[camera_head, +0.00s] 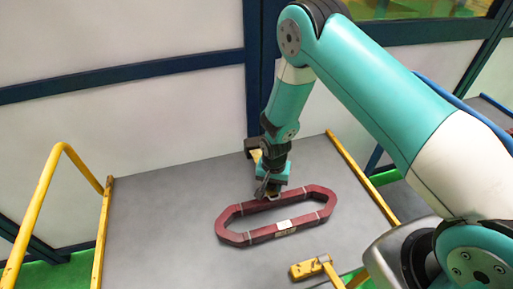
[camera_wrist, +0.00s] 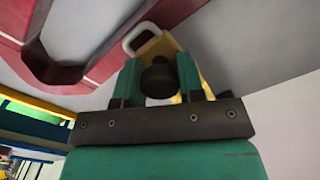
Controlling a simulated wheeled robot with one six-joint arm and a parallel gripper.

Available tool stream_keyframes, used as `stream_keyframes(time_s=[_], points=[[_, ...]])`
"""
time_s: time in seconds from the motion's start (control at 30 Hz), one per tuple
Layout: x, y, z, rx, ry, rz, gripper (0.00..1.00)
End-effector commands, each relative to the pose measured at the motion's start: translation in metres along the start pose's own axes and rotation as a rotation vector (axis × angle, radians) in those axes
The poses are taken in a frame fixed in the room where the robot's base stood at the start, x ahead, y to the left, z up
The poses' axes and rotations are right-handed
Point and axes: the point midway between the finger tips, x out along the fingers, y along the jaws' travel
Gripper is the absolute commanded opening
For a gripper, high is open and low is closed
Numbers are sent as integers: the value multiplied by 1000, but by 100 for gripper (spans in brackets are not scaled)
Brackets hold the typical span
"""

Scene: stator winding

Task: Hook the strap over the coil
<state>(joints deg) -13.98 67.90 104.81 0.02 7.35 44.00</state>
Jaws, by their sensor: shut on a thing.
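The coil (camera_head: 234,208) is a dark red elongated ring lying flat on the grey table, with pale bands around it and a white label on its near side. My gripper (camera_head: 268,189) is just above the coil's far side. In the wrist view, the green fingers (camera_wrist: 159,78) are shut on the yellow strap (camera_wrist: 165,46), with a dark round knob between them. The strap's pale loop (camera_wrist: 127,43) points toward the dark red coil (camera_wrist: 98,48). I cannot tell whether the loop touches the coil. My gripper mostly hides the strap in the head view.
Yellow rails (camera_head: 103,215) run along both sides of the table. A pale wall panel (camera_head: 140,125) with dark blue beams stands behind. The table left of the coil is clear.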

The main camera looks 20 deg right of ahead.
Motion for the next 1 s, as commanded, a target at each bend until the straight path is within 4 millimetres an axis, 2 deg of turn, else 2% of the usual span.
stream_keyframes(time_s=[0.4,0.83,1.0], points=[[-2,13,25,-2,-1,-2,12],[-2,14,27,-1,1,-4,12],[-3,19,35,-1,-1,-3,12]])
